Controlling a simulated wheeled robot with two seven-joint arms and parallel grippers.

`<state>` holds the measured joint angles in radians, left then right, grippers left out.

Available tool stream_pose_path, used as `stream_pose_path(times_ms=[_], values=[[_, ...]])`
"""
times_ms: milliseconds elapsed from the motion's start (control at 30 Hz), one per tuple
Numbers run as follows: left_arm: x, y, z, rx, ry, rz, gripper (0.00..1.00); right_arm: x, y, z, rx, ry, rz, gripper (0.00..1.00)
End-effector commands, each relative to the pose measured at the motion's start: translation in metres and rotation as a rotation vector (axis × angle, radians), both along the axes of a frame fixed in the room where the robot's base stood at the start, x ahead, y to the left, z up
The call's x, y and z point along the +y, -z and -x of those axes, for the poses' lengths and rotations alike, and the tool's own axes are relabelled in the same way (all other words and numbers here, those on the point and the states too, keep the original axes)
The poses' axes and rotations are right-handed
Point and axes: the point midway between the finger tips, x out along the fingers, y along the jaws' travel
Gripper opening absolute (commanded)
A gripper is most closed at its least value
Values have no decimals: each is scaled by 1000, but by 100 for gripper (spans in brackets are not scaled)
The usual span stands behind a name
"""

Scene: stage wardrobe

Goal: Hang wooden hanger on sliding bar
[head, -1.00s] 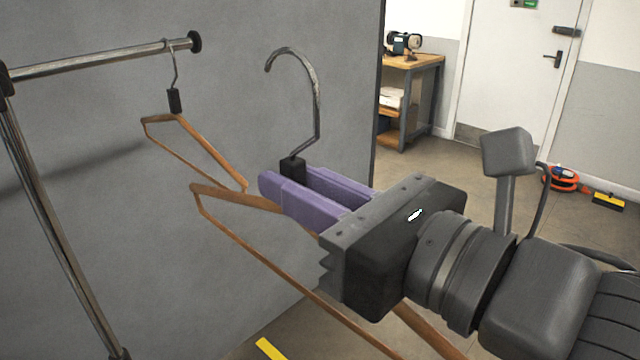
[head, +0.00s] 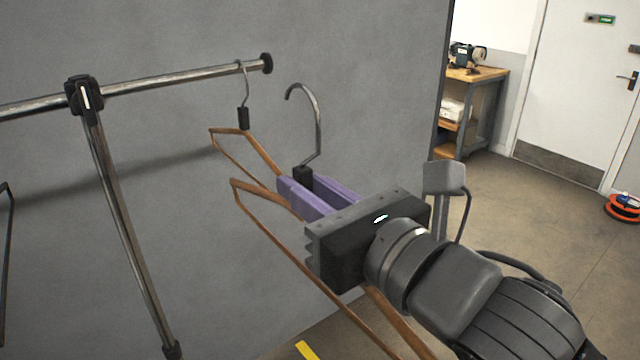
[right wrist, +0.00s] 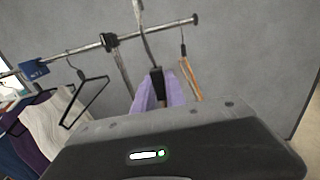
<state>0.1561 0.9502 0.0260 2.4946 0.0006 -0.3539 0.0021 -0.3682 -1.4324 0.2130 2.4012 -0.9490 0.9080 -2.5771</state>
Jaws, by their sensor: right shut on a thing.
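My right gripper (head: 301,184), with purple fingers, is shut on the black neck of a wooden hanger (head: 268,226). The held hanger's metal hook (head: 319,115) points up and curves left; its wooden body slants down under the gripper. The sliding bar (head: 170,81) is a chrome rail at upper left with a black end cap. In the head view the hook is right of and slightly below this cap, apart from the bar. In the right wrist view the hook (right wrist: 144,42) crosses in front of the bar (right wrist: 163,27). My left gripper is out of view.
Another wooden hanger (head: 262,150) hangs near the bar's end, close behind the held one. A chrome upright (head: 118,215) stands left. The right wrist view shows a black hanger (right wrist: 85,101), a blue tag (right wrist: 34,71) and garments (right wrist: 45,120) farther left. A grey panel stands behind.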

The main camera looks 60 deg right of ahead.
Motion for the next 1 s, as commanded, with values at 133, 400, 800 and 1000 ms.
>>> stream_pose_path(times_ms=[133,400,800,1000], values=[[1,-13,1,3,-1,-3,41,-4,-3,-13,2,0,0,0],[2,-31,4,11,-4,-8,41,-11,-3,-36,3,-2,0,0],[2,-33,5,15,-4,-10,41,-22,1,-71,3,-1,2,0],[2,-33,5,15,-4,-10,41,-27,1,-88,3,-1,1,0]])
